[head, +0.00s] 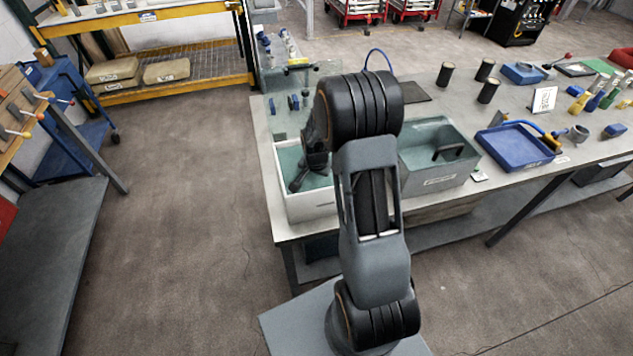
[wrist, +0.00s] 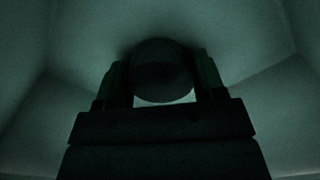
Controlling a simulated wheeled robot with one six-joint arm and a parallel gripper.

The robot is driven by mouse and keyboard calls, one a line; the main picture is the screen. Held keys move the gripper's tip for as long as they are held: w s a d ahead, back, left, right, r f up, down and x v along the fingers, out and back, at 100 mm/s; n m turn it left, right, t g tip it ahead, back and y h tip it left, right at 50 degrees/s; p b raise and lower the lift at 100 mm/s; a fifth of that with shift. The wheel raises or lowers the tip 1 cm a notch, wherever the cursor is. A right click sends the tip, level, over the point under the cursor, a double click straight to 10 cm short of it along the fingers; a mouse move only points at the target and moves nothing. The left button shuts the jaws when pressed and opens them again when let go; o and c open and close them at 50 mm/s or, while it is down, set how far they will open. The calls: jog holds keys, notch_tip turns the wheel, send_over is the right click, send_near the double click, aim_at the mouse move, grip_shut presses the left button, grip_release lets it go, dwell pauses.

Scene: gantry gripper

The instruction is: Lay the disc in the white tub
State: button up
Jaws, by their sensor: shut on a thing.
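The white tub (head: 312,209) stands at the near left corner of the bench, with a greenish inside. My gripper (head: 296,184) reaches down into it, and my arm hides the tub's right part. In the wrist view, a dark round disc (wrist: 162,75) sits between the two fingers of my gripper (wrist: 162,88), which are shut on it. The pale tub walls surround it in that dim view. I cannot tell whether the disc touches the tub floor. The disc cannot be made out in the head view.
A grey tub (head: 425,183) with a dark thing inside stands right of my arm. A blue tray (head: 515,160) lies farther right. Several black cylinders stand behind, one a black cylinder (head: 488,91) near a white sign (head: 544,99). Small blue parts (head: 293,102) lie behind the white tub.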

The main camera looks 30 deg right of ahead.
jog(key=shift+f, duration=0.2)
jog(key=o, duration=1.1)
jog(key=shift+r, duration=0.1)
notch_tip(320, 180, up, 12)
jog(key=f+b, duration=0.1)
jog(key=b, duration=0.1)
jog(key=s+a+r+n+t, duration=0.1)
jog(key=s+a+r+n, duration=0.2)
jog(key=s, duration=0.2)
jog(key=s+a+r+n+t, duration=0.2)
jog(key=s+a+r+n, duration=0.1)
jog(key=s, duration=0.2)
jog(key=s+a+r+n+t, duration=0.1)
jog(key=s+a+r+n, duration=0.2)
jog(key=s, duration=0.3)
jog(key=shift+s+r+n+t, duration=0.1)
jog(key=shift+r+n+t, duration=0.2)
jog(key=shift+n, duration=0.3)
